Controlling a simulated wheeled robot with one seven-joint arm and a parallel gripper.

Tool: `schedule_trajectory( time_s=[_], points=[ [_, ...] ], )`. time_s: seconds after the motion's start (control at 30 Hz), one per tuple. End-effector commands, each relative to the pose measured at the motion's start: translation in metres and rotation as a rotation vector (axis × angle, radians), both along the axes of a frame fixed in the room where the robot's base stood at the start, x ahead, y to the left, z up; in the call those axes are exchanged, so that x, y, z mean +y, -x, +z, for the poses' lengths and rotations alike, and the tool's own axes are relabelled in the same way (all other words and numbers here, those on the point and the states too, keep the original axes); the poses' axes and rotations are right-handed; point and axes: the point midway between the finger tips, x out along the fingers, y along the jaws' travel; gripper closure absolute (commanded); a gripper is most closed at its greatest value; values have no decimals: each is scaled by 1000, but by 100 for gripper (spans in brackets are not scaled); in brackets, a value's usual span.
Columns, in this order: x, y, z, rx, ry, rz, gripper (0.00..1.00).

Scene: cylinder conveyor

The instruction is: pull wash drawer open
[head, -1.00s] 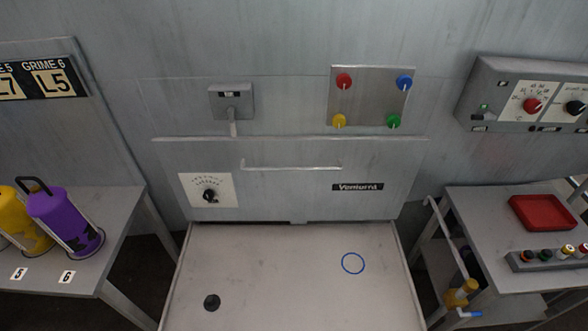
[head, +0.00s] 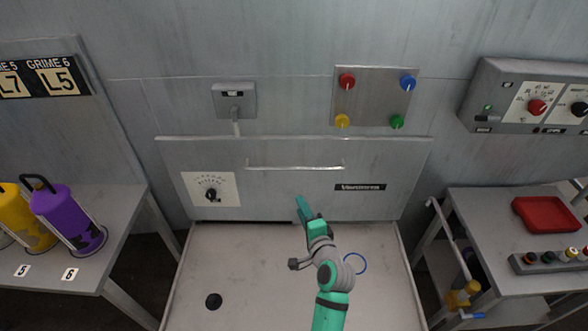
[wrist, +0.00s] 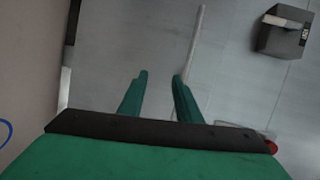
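The wash drawer front (head: 285,195) is a grey panel with a long pale horizontal handle bar (head: 295,168) across its upper part. My gripper (head: 304,205) is in front of and below the handle in the head view. In the wrist view its two green fingers (wrist: 159,76) are apart with nothing held between them. The handle (wrist: 195,45) runs lengthwise in the wrist view, beside and beyond the right finger. The exact gap between finger and handle cannot be told. The drawer front looks shut.
A pale basin top (head: 235,265) with a dark hole and a blue ring lies below the panel. A dial (head: 211,194) and a nameplate (head: 360,187) are on the panel. A lever box (head: 234,99) and coloured knobs are above. Side tables (head: 110,240) flank the basin.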

Motion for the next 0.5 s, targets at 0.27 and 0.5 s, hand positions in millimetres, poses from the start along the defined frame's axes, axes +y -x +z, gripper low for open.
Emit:
schedule_trajectory(
  time_s=[0.27, 0.5],
  points=[
    [-14, -40, 53, 21, -94, 64, 69],
    [-11, -55, 57, 29, -109, 77, 69]
  ],
)
